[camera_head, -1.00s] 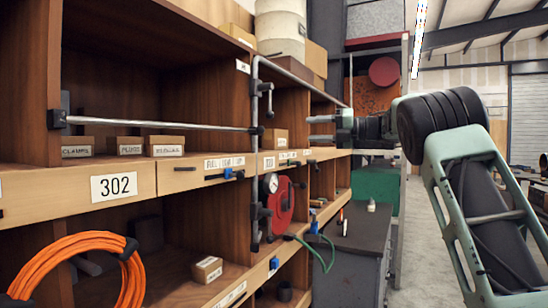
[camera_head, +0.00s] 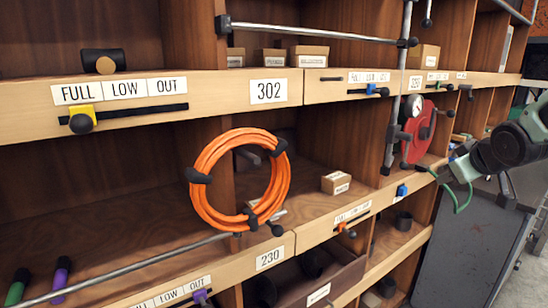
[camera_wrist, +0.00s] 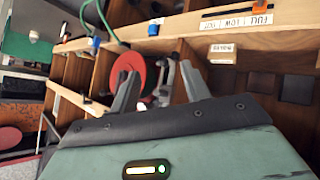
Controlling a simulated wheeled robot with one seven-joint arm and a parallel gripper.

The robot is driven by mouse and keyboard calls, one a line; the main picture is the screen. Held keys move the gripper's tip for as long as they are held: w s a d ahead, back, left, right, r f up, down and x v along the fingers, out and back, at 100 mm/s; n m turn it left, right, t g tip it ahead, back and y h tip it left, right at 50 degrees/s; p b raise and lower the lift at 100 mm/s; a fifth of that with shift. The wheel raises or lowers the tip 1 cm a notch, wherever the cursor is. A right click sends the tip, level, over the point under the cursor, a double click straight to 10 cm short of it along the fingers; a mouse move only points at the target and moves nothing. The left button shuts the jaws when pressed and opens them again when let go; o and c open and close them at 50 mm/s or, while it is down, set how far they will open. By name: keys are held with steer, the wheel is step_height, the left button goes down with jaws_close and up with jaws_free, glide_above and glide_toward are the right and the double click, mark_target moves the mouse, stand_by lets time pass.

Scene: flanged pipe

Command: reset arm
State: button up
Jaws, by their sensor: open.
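My gripper (camera_wrist: 160,88) is open and empty in the wrist view, its two grey fingers apart with shelf parts seen between and beyond them. In the head view my gripper (camera_head: 460,170) is at the right, in front of the shelf near the red reel (camera_head: 418,128); its fingers are hard to make out there. The red reel also shows in the wrist view (camera_wrist: 128,70), behind the left finger. The wrist view is turned over, with the shelf labels upside down.
A wooden shelf (camera_head: 190,85) fills most of the head view. An orange cable coil (camera_head: 205,165) hangs on its front. Metal rods (camera_head: 310,32) run along the shelf, with a vertical pipe (camera_head: 400,75) beside the reel. A dark cabinet (camera_head: 460,240) stands below my arm.

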steer(key=s+a+f+m+g+y, duration=0.1)
steer(key=s+a+f+g, duration=0.25)
steer(key=s, duration=0.35)
steer(key=s+a+f+m+g, duration=0.2)
steer(key=s+a+f, duration=0.1)
steer(key=s+f, duration=0.3)
steer(key=s+a+f+m+g+y, duration=0.1)
steer(key=s+a+f+g, duration=0.15)
steer(key=s, duration=0.55)
steer(key=s+a+r+n+g, duration=0.1)
steer(key=s+a+n, duration=0.3)
steer(key=a, duration=0.5)
steer(key=s+a+r+n+g, duration=0.1)
steer(key=s+a+n, duration=0.3)
steer(key=s+a, duration=0.5)
steer(key=shift+a+r, duration=0.15)
